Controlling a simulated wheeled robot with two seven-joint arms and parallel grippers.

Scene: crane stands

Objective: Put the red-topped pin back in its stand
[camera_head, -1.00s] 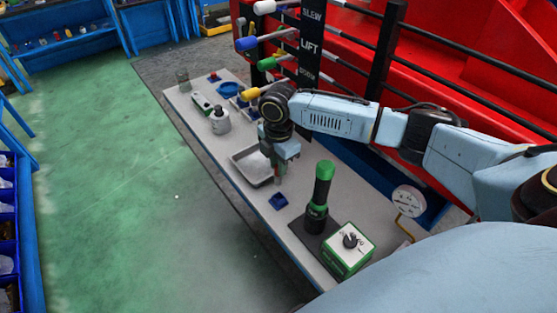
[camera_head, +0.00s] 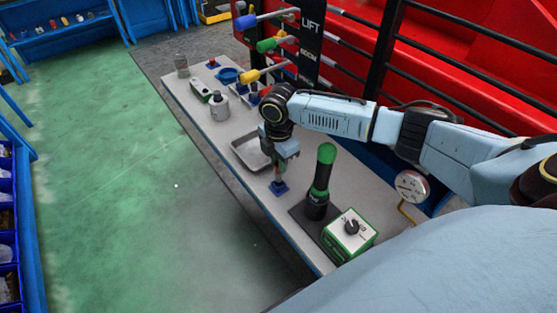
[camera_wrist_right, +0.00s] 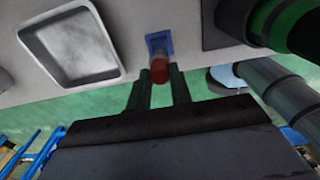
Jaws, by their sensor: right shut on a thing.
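The red-topped pin shows in the right wrist view as a red cap (camera_wrist_right: 159,71) between my fingertips, with a short grey part beyond it. My right gripper (camera_wrist_right: 158,88) is shut on the pin. The blue stand (camera_wrist_right: 159,42) lies straight beyond the pin in that view. In the head view, my right gripper (camera_head: 279,165) points down over the blue stand (camera_head: 279,188), and the pin's lower end meets the stand's outline. I cannot tell how deep the pin sits in it. My left gripper is out of view.
A metal tray (camera_head: 251,150) is beside the stand. A black and green torch-like cylinder (camera_head: 320,180) and a green-white box with a knob (camera_head: 349,235) stand near it on the grey bench (camera_head: 215,150). A round gauge (camera_head: 411,186) is at the right.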

